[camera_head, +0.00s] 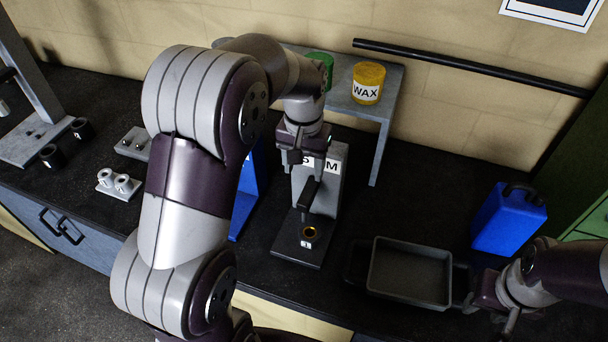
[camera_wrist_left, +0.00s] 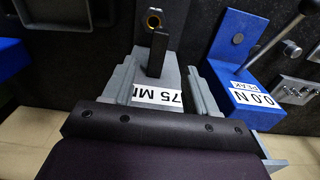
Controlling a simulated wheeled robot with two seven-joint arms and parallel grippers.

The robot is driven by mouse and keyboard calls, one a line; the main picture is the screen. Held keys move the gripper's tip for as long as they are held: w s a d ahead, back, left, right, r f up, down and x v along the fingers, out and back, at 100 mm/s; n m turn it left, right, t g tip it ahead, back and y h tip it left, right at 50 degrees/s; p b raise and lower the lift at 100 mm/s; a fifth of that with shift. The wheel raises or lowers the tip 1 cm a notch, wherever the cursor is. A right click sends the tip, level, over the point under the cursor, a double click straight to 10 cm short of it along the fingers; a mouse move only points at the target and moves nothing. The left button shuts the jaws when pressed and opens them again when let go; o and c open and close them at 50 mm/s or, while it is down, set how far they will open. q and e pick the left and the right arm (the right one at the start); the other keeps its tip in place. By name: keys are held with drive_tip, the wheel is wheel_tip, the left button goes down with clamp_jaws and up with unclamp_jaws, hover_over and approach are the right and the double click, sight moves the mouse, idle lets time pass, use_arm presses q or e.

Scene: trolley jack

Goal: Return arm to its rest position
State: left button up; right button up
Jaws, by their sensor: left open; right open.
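My left gripper (camera_head: 305,158) is above a grey stand (camera_head: 330,172) at the middle of the bench. In the left wrist view its two fingers (camera_wrist_left: 162,92) are spread, with the stand's "75 MM" label (camera_wrist_left: 160,96) showing between them. I cannot tell whether the fingers touch the stand. A black post (camera_head: 308,195) rises in front of the stand, and a brass-coloured ring (camera_head: 309,232) sits on its dark base (camera_head: 290,252). My right gripper (camera_head: 488,297) is at the lower right, beside a grey tray (camera_head: 412,272); its fingertips are hard to make out.
A blue device (camera_wrist_left: 240,85) with a lever and a "0.0 N PEAK" display stands beside the stand. A grey shelf (camera_head: 388,108) behind carries a yellow WAX tin (camera_head: 368,82) and a green tin (camera_head: 322,62). A blue canister (camera_head: 508,220) is at right. Small parts (camera_head: 118,184) lie left.

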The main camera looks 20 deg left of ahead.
idle(0.4)
use_arm(q)
drive_tip(key=s+d+f+t+b, duration=0.1)
drive_tip(key=s+d+f+b, duration=0.2)
drive_tip(key=s+f+b, duration=0.7)
drive_tip(key=s+f, duration=0.3)
drive_tip(key=f, duration=0.1)
drive_tip(key=shift+s+f+m, duration=0.35)
drive_tip(key=shift+f+m, duration=0.05)
drive_tip(key=shift+s, duration=0.1)
